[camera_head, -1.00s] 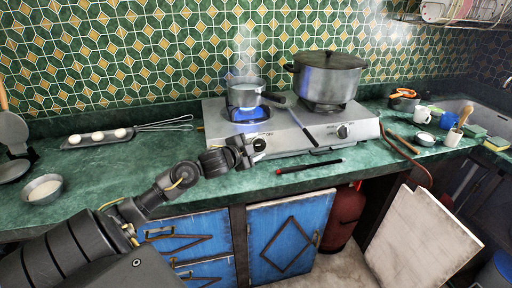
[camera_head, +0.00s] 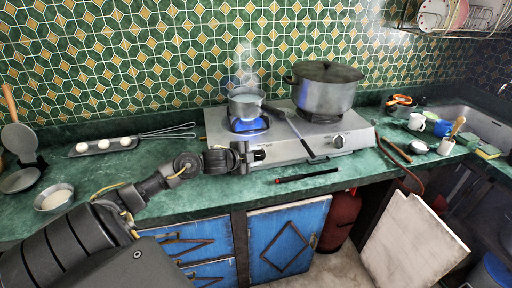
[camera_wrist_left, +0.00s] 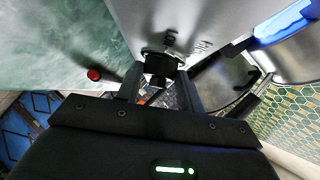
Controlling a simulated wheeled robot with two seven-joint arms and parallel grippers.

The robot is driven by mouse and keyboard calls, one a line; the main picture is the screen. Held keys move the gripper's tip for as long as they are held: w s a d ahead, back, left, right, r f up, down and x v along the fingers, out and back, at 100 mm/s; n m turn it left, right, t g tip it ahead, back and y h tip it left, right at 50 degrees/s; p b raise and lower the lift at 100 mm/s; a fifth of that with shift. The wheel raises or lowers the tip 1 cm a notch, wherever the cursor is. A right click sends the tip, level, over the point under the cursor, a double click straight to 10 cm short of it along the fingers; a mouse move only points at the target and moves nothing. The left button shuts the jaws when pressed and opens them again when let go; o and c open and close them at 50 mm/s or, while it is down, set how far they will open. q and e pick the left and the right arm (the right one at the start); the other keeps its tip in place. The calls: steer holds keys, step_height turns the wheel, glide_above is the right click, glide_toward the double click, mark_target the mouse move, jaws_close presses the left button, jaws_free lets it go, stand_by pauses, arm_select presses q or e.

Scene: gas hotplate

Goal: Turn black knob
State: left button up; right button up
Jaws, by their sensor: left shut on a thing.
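The gas hotplate (camera_head: 284,147) stands on the green counter against the tiled wall. Its left black knob (camera_wrist_left: 160,64) is between the fingers of my left gripper (camera_wrist_left: 158,88) in the left wrist view. In the head view, my left gripper (camera_head: 252,156) is at the hotplate's front left, shut on this knob, which is mostly hidden by the fingers. The right knob (camera_head: 338,141) is free and apart from the gripper. A blue flame (camera_head: 246,124) burns under the small saucepan (camera_head: 245,102) on the left burner. My right gripper is out of view.
A large lidded pot (camera_head: 326,88) stands on the right burner. A black stick with a red end (camera_head: 306,175) lies on the counter in front. A tray with eggs (camera_head: 103,146) and a bowl (camera_head: 54,197) are at left.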

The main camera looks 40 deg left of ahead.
arm_select(q)
steer(key=m+g+p, duration=0.1)
steer(key=p, duration=0.2)
steer(key=r+m+g+p, duration=0.1)
steer(key=m+g+p, duration=0.1)
steer(key=p, duration=0.1)
steer(key=shift+w+h+p, duration=0.15)
steer(key=shift+h+p, duration=0.25)
steer(key=shift+f+m+g+p, duration=0.15)
steer(key=shift+m+g+p, duration=0.45)
steer(key=shift+g, duration=0.1)
steer(key=shift+f, duration=0.15)
steer(key=o, duration=0.8)
steer(key=shift+o, duration=1)
steer(key=shift+w+a, duration=0.1)
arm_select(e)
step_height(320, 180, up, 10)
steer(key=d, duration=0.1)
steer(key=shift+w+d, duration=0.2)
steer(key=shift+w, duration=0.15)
